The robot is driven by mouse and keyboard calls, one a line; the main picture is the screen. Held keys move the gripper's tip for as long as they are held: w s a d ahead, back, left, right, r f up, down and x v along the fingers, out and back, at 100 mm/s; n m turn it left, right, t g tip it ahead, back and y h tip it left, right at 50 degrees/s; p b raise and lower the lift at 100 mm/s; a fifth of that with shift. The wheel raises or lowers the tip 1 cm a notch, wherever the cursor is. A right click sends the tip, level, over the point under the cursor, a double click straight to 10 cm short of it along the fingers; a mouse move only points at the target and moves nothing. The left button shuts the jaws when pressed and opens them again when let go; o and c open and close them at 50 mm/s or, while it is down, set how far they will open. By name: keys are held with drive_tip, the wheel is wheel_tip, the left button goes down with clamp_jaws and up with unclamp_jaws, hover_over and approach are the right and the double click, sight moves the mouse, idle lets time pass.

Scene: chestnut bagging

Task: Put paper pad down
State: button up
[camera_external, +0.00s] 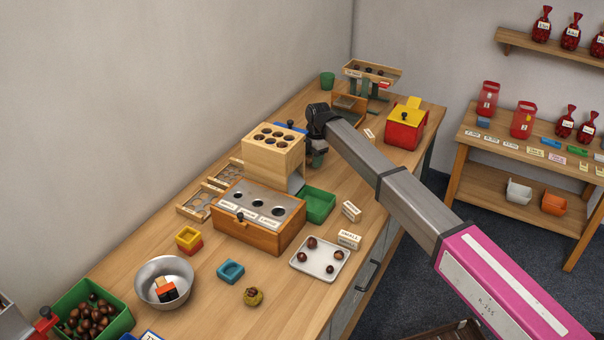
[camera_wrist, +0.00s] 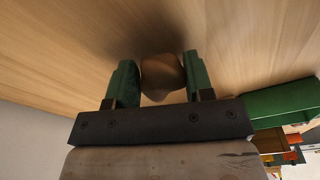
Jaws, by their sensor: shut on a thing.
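My gripper (camera_wrist: 160,68) shows two green fingers in the wrist view, closed around a small brown, rounded, crumpled-looking paper pad (camera_wrist: 163,78). The pad sits between the fingers with the wooden bench top (camera_wrist: 80,45) close behind it and a dark shadow beside it. Whether it touches the wood, I cannot tell. In the external view my gripper (camera_external: 316,158) points down behind the wooden block with holes, near the bench's middle. The pad cannot be made out there.
The wooden block with holes (camera_external: 273,150) and the sizing box (camera_external: 245,228) stand left of my gripper. A green tray (camera_external: 320,207) lies in front. A red and yellow box (camera_external: 405,130) and a scale (camera_external: 373,73) stand farther back.

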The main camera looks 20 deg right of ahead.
drive_tip(key=shift+f, duration=0.25)
drive_tip(key=o, duration=0.9)
drive_tip(key=shift+f, duration=0.1)
drive_tip(key=shift+o, duration=0.2)
wheel_tip(320, 180, up, 12)
drive_tip(key=d, duration=0.1)
drive_tip(key=shift+w+d, duration=0.2)
